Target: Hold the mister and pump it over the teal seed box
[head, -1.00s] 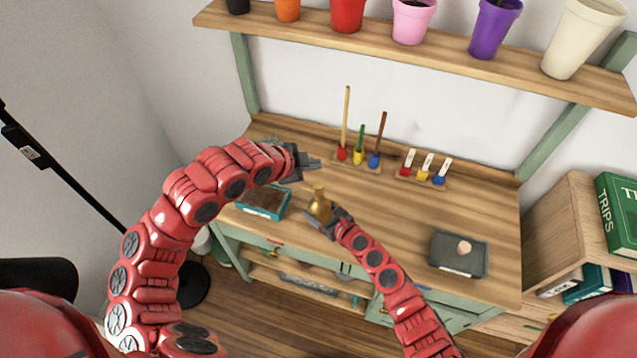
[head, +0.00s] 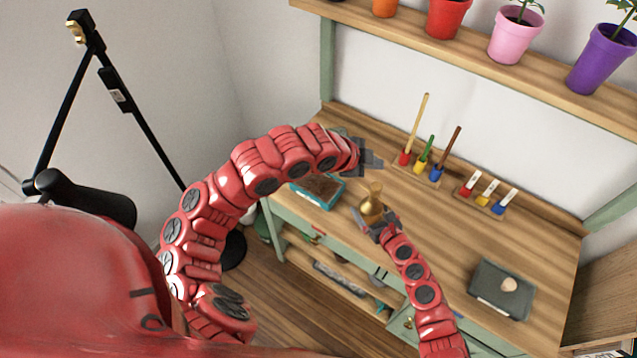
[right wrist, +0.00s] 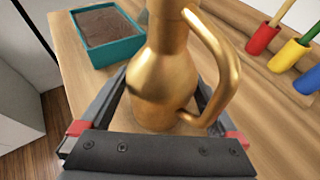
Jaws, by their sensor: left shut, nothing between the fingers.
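The golden mister (head: 371,204), with a round body and a loop handle, is upright over the workbench. It also shows in the right wrist view (right wrist: 165,85), handle to the right. My right gripper (head: 376,226) has one finger on either side of the mister's body; whether both fingers press on it I cannot tell. The teal seed box (head: 322,205), filled with brown soil, lies to the left of the mister; it also shows in the right wrist view (right wrist: 120,52). My left gripper (head: 372,160) is shut and empty, beyond the seed box and the mister.
A dark tray (head: 488,297) with a pale round item lies at the right. Potted plants line the shelf (head: 470,55) above. The bench between mister and tray is clear.

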